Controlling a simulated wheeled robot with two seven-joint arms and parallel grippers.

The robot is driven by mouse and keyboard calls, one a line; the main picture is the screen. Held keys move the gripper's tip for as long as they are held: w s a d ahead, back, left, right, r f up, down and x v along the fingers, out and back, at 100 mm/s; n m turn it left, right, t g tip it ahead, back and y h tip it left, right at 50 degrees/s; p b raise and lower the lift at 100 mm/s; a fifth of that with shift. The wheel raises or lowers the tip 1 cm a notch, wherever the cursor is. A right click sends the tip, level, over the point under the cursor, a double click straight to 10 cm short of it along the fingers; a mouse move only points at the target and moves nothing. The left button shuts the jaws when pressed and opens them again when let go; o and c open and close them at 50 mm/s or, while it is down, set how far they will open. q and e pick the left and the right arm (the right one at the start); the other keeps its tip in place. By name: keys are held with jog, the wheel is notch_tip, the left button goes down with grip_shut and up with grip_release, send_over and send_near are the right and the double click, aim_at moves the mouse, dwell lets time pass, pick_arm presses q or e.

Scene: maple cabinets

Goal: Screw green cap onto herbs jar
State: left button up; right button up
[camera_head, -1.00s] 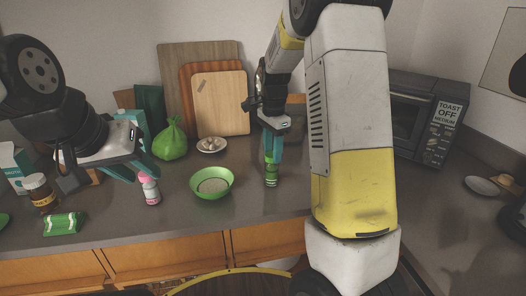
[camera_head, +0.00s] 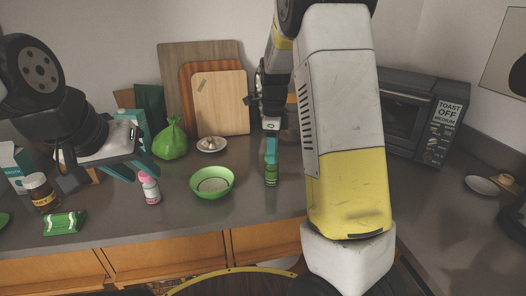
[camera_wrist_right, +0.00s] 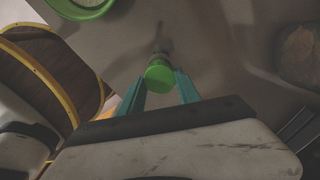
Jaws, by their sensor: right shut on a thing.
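The herbs jar (camera_head: 271,178), small and green with a pale band, stands upright on the counter right of the green bowl. My right gripper (camera_head: 271,153) points down directly above it. In the right wrist view, the green cap (camera_wrist_right: 159,76) lies between the teal fingertips of the right gripper (camera_wrist_right: 160,84), which is shut on it.
The green bowl (camera_head: 212,194), pink-capped bottle (camera_head: 149,188), brown jar (camera_head: 41,192) and green packet (camera_head: 64,223) stand left of the herbs jar. Cutting boards (camera_head: 220,103) lean behind. The toaster oven (camera_head: 412,118) is right. Counter around the jar is clear.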

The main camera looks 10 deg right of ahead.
jog(key=shift+s+f, duration=0.1)
jog(key=m, duration=0.6)
jog(key=shift+f, duration=0.15)
jog(key=shift+s, duration=0.1)
jog(key=m, duration=0.6)
jog(key=shift+a+f, duration=0.1)
grip_shut()
jog(key=o, duration=1.4)
grip_release()
